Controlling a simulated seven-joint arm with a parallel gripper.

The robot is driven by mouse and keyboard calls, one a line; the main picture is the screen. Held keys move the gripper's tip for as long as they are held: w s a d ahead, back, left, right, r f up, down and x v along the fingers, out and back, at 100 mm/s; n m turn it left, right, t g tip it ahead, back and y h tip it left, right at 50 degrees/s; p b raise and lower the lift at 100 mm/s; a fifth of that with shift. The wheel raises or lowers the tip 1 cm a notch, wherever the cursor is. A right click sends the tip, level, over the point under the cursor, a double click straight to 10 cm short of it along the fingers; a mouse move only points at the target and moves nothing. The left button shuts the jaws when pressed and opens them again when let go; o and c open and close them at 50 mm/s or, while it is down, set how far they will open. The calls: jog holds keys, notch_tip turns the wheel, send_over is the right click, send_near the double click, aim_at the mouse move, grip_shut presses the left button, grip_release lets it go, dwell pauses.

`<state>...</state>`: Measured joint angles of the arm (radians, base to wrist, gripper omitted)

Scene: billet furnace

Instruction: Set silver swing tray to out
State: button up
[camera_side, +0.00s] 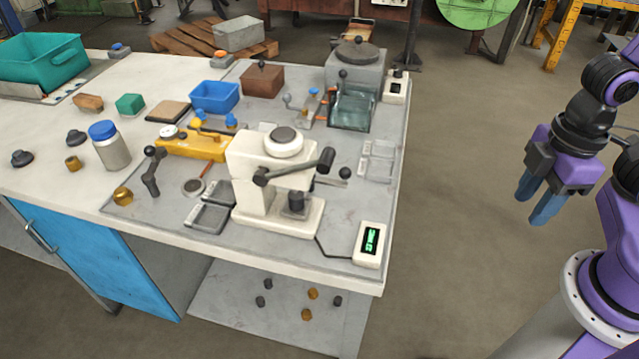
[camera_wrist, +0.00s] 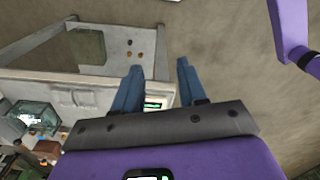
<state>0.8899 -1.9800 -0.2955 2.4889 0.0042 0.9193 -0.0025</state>
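A flat silver piece with a dark ball knob (camera_side: 332,180) sticks out to the right of the white press (camera_side: 268,172) in the side view. It may be the silver swing tray, but I cannot tell for sure, and the press partly hides it. Two grey frame-like trays (camera_side: 207,218) lie at the left of the press base. My gripper (camera_side: 532,206) hangs right of the bench, over the floor, well apart from the press. In the wrist view its two blue fingers (camera_wrist: 159,70) are apart with nothing between them.
A small box with a green display (camera_side: 370,243) stands at the bench's front right corner. Two pale trays (camera_side: 377,168) lie on the right edge. A grey furnace-like box (camera_side: 355,68) with a glass front stands behind. The floor between bench and arm is clear.

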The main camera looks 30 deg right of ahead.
jog(key=shift+o, duration=0.5)
jog(key=w+a+r+m, duration=0.1)
jog(key=w+a+r, duration=0.1)
jog(key=w+a, duration=0.3)
jog(key=w, duration=0.3)
jog(key=shift+a+r+m+g, duration=0.3)
jog(key=shift+a+r, duration=0.05)
jog(key=shift+r, duration=0.05)
notch_tip(320, 180, up, 3)
jog(key=m+y, duration=0.1)
jog(key=m, duration=0.3)
send_over(346, 168)
jog(key=w+d, duration=0.2)
jog(key=d, duration=0.1)
jog(key=shift+g, duration=0.4)
jog(key=a+f, duration=0.1)
jog(key=f, duration=0.4)
jog(key=s+a+f, duration=0.1)
jog(key=f, duration=0.5)
jog(key=s+f, duration=0.1)
jog(key=f, duration=0.5)
jog(key=shift+a+f, duration=0.15)
jog(key=shift+a, duration=0.25)
grip_shut()
